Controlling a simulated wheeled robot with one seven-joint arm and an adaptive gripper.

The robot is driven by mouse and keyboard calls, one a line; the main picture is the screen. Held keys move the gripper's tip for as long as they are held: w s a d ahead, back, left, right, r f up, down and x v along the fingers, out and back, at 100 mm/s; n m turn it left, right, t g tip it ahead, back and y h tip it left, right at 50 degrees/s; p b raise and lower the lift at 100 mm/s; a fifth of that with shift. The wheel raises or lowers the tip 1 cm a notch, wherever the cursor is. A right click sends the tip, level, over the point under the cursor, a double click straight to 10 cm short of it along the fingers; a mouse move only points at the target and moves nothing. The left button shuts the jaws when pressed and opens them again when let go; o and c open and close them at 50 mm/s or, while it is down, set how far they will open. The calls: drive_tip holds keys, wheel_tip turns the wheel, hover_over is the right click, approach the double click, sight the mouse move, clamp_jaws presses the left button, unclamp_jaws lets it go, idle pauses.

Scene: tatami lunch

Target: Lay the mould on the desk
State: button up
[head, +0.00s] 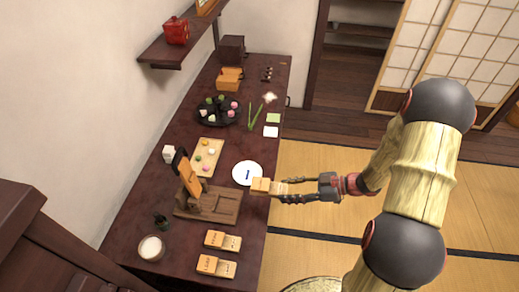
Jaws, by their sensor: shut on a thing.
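My gripper (287,190) reaches in from the right and is shut on a small light-wood mould (264,186). The mould sits over the right edge of the dark red-brown desk (185,232), just below the white plate (247,173) in the picture. I cannot tell whether it touches the desk or hangs just above it. Its right end is partly hidden by the fingers. Two similar wooden pieces, one (222,240) and another (216,266), lie on the near part of the desk.
A wooden stand (208,206) with an upright orange-brown piece is left of the mould. A glass bowl (151,248) is at the near left. A board of sweets (206,155) and a dark round tray (217,121) lie farther back. Bare desk shows around the two wooden pieces.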

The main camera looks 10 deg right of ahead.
drive_tip(key=w+d+r+m+t+h, duration=0.2)
drive_tip(key=w+d+m+t+h, duration=0.55)
drive_tip(key=w+m+h, duration=0.35)
drive_tip(key=s+a+f+m+h, duration=0.2)
drive_tip(key=s+f+m+h, duration=0.15)
drive_tip(key=f, duration=0.25)
drive_tip(key=a+t+y, duration=0.1)
drive_tip(key=a+y, duration=0.1)
drive_tip(key=a, duration=0.7)
drive_tip(key=w+d+r+n+y, duration=0.1)
drive_tip(key=w+d+r, duration=0.15)
drive_tip(key=d, duration=0.35)
drive_tip(key=w+d+r+n+y, duration=0.1)
drive_tip(key=w+d+r+n, duration=0.15)
drive_tip(key=d, duration=0.35)
drive_tip(key=s+a+f+n+g+y, duration=0.1)
drive_tip(key=s+a+n+g+y, duration=0.7)
drive_tip(key=s+n+y, duration=0.2)
drive_tip(key=s+n, duration=0.1)
drive_tip(key=s, duration=0.1)
drive_tip(key=shift+s+a, duration=0.2)
drive_tip(key=shift+s, duration=0.1)
